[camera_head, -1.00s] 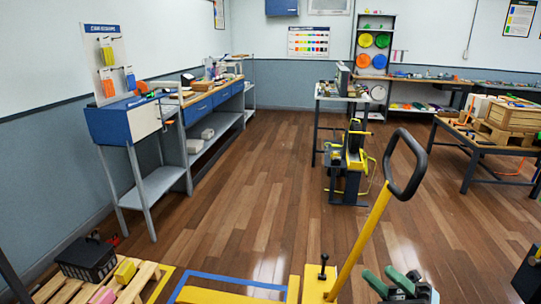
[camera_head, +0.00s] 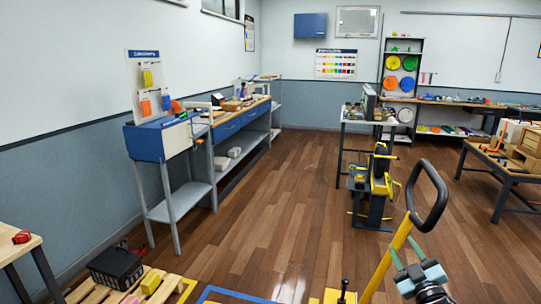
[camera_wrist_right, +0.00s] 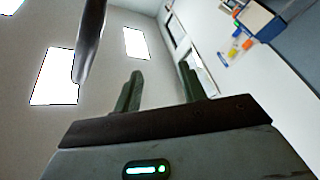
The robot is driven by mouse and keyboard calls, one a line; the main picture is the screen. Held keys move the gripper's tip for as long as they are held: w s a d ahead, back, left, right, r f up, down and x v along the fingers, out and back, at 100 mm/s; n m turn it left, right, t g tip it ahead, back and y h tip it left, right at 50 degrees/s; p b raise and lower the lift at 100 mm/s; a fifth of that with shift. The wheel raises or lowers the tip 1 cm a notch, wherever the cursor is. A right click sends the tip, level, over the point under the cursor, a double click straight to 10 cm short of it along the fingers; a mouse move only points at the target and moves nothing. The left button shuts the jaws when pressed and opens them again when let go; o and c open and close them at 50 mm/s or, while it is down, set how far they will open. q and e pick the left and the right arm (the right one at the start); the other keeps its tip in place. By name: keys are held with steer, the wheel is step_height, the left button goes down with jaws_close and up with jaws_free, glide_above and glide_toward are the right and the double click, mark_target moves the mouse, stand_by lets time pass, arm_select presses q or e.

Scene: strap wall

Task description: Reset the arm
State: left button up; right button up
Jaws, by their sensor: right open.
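My right gripper (camera_head: 407,253) is at the bottom right of the head view, pointing up, with its two green fingers apart. It is just right of a yellow pole (camera_head: 388,262) with a black loop handle (camera_head: 437,207). In the right wrist view the fingers of the right gripper (camera_wrist_right: 161,84) stand apart with nothing between them. A dark rounded bar (camera_wrist_right: 90,40), blurred, crosses close by at the upper left. My left gripper is in neither view.
A blue-and-white stand (camera_head: 146,142) with a strap board (camera_head: 147,76) is at the left wall. A wooden table (camera_head: 18,244) and a pallet (camera_head: 88,291) are at lower left. A black-and-yellow machine (camera_head: 372,185) stands right of centre. The wooden floor (camera_head: 285,190) between is open.

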steer(key=d+f+m+g+h, duration=0.35)
steer(key=f+m+g, duration=0.2)
steer(key=f, duration=0.25)
steer(key=s+a+f+g+y, duration=0.1)
steer(key=s+a+f, duration=0.3)
steer(key=s+f, duration=0.3)
steer(key=s+a+f+g+y, duration=0.1)
steer(key=s+a+f, duration=0.2)
steer(key=s+f, duration=0.35)
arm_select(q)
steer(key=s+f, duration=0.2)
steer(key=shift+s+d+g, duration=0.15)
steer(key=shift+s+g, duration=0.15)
arm_select(e)
steer(key=s+a+f+g, duration=0.1)
steer(key=s+a+f, duration=0.1)
steer(key=s, duration=0.8)
steer(key=s+a+f+m+g+y, duration=0.1)
steer(key=s+a, duration=0.4)
steer(key=s, duration=0.6)
steer(key=s+a+f+g, duration=0.2)
steer(key=s+a+f, duration=0.2)
steer(key=s, duration=0.7)
steer(key=shift+a+f+y, duration=0.2)
steer(key=shift+f+y, duration=0.15)
steer(key=shift+f, duration=0.15)
steer(key=shift+s+g, duration=0.1)
steer(key=shift+g, duration=0.15)
